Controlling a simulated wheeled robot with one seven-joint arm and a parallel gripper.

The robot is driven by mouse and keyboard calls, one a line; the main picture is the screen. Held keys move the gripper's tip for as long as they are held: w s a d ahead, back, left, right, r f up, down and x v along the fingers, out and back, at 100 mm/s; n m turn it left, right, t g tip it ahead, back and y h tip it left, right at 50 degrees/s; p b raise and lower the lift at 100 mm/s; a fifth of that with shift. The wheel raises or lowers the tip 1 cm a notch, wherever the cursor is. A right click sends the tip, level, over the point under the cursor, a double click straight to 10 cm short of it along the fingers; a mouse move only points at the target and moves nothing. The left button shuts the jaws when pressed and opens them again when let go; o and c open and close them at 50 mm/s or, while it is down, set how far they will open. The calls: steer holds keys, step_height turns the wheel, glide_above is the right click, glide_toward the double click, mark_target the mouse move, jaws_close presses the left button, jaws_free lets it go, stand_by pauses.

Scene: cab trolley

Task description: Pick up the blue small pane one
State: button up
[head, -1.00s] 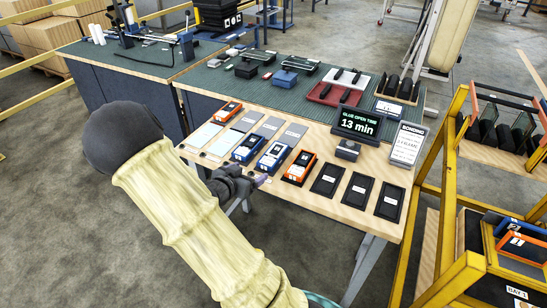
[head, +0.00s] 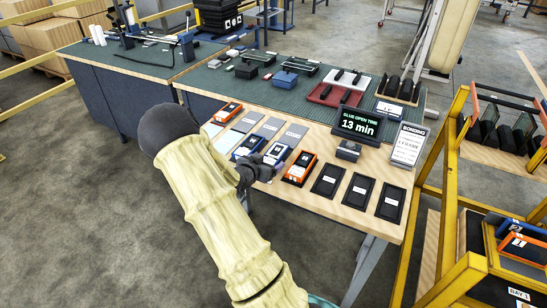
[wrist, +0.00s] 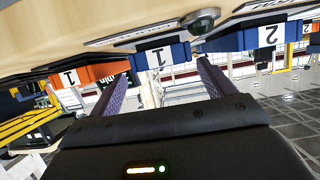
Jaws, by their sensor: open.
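The blue pane marked 1 (wrist: 160,55) shows in the wrist view between the tips of my two purple fingers, a little beyond them. In the head view this blue pane (head: 278,153) lies on the wooden table, its near end partly hidden by my gripper (head: 268,168). My gripper is open and empty at the table's near edge; in the wrist view its fingers (wrist: 161,76) stand apart on either side of the pane. I cannot tell whether either finger touches it.
A blue pane marked 2 (wrist: 262,36) lies on one side and an orange pane marked 1 (wrist: 75,76) on the other, both close by. Black trays (head: 327,180) fill the table's right part. A display (head: 358,124) stands behind. A yellow frame (head: 440,185) rises at right.

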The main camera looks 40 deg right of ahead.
mark_target(273, 155)
steer(key=shift+d, duration=0.2)
steer(key=x, duration=0.3)
steer(key=w+x, duration=0.1)
steer(key=shift+d+r, duration=0.15)
steer(key=shift+d, duration=0.15)
stand_by(0.3)
steer(key=c, duration=1.2)
step_height(273, 155, up, 10)
steer(key=shift+r+p, duration=0.1)
steer(key=shift+p, duration=0.55)
steer(key=shift+a, duration=0.1)
